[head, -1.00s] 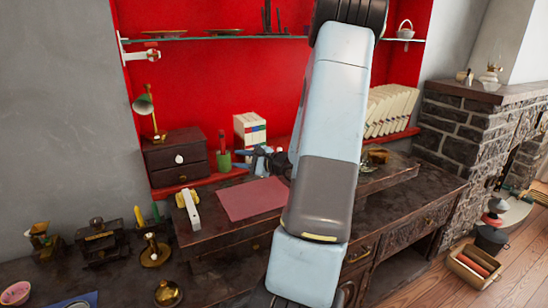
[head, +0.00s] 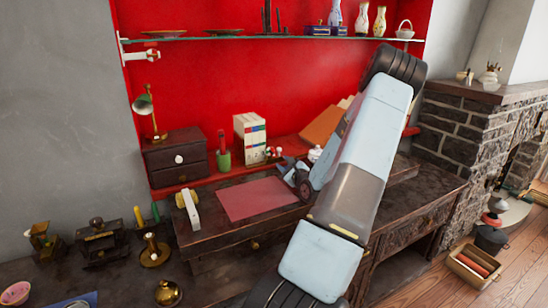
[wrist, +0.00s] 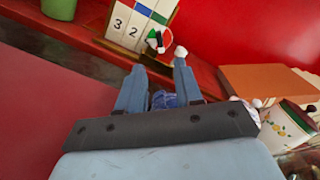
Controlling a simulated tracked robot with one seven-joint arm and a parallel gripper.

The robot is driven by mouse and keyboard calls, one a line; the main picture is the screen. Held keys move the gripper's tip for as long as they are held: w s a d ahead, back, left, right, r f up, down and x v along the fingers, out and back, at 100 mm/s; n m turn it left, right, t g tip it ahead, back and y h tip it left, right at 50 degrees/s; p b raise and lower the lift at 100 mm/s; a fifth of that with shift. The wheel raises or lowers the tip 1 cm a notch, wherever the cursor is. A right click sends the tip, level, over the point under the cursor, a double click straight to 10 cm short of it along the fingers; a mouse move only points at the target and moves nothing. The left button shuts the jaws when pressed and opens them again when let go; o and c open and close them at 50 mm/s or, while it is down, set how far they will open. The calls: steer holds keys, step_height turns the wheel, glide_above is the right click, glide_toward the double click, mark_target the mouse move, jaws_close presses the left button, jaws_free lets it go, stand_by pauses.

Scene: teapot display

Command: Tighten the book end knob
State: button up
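A small knob-like piece in red, green, white and black (wrist: 158,40) shows in the wrist view beside the white numbered books (wrist: 135,22). I take it for the book end knob, but cannot be sure. In the head view, small red and white pieces (head: 273,153) show at the foot of the same white books (head: 250,138). In the head view my gripper (head: 286,166) is above the desk, just right of those pieces. Contact cannot be told.
An orange-brown block (wrist: 265,85) and a white painted pot (wrist: 285,128) are close on the right. A red mat (head: 255,198) lies on the desk. A small drawer chest (head: 175,158) and green cup (head: 224,160) stand left. A glass shelf (head: 230,39) is above.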

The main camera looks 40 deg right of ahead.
mark_target(273, 154)
steer(key=x, duration=0.9)
steer(key=shift+a, duration=0.1)
steer(key=shift+c, duration=0.4)
jaws_close()
steer(key=shift+a, duration=0.1)
